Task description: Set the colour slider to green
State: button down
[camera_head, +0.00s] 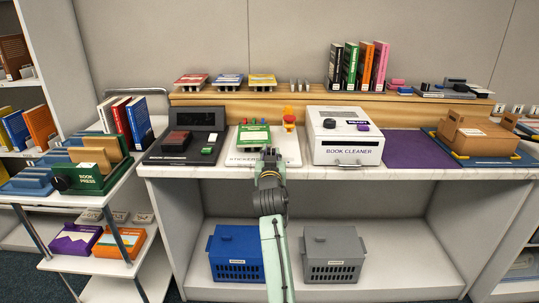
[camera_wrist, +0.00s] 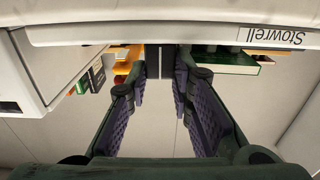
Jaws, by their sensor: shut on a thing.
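The white sticker machine (camera_head: 292,150) stands on the counter, its front lettering partly hidden by my arm. A green book (camera_head: 253,133) with a white label lies on it, and small coloured pegs (camera_head: 254,121) show behind the book. My gripper (camera_head: 268,154) is at the machine's front edge. In the wrist view my gripper (camera_wrist: 161,68) has its purple-padded fingers on both sides of a dark grey upright piece (camera_wrist: 160,60), shut on it. This may be the slider's handle, but I cannot tell. The slider's track and setting are hidden.
A dark device (camera_head: 185,140) stands left of the machine, and a white book cleaner (camera_head: 346,138) right of it. An orange-topped part (camera_head: 289,118) rises at its back right. A purple mat (camera_head: 420,149) lies bare farther right. Blue (camera_head: 237,252) and grey (camera_head: 333,253) crates stand below.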

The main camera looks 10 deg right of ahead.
jog(key=d, duration=0.2)
jog(key=shift+s+d, duration=0.3)
jog(key=c, duration=1.4)
grip_release()
jog(key=s+a, duration=0.2)
jog(key=s, duration=0.9)
jog(key=shift+s+a, duration=0.2)
jog(key=shift+s, duration=0.2)
